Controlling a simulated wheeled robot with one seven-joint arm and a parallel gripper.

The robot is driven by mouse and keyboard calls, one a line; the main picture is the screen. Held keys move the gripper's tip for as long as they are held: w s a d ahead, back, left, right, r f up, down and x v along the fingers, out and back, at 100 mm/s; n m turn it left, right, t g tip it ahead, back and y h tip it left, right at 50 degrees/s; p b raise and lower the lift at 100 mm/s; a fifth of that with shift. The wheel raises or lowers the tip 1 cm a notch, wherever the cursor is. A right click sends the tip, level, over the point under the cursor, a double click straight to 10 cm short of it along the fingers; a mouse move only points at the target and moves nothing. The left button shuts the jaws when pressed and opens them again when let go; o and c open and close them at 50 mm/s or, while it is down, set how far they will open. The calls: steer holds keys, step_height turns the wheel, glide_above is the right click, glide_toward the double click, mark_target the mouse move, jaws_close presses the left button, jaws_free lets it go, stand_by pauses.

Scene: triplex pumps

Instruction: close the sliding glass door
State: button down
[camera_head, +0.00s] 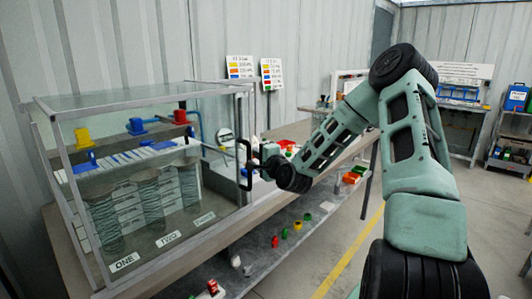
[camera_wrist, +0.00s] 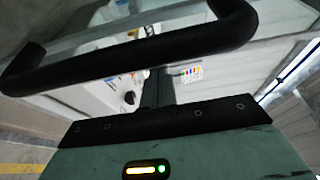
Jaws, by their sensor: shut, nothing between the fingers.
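The glass case (camera_head: 150,270) with a metal frame stands on the bench at left. Its front glass carries labels reading ONE, TWO and THREE. A black door handle (camera_head: 246,165) stands upright near the right end of the case. My gripper (camera_head: 258,168) is shut and empty, right at the handle; its fingertips are small and partly hidden there. In the wrist view the black handle (camera_wrist: 140,52) crosses the upper part of the picture, close to my gripper. I cannot tell whether they touch, nor how far the door stands open.
Inside the case are coiled pumps and yellow, blue and red parts (camera_head: 82,137). Small coloured caps (camera_head: 284,233) lie on the lower shelf. A shelf (camera_head: 510,140) stands at far right. The floor (camera_head: 345,260) beside the bench is clear.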

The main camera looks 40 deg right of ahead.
steer(key=shift+s+a, duration=0.1)
steer(key=shift+a, duration=1.75)
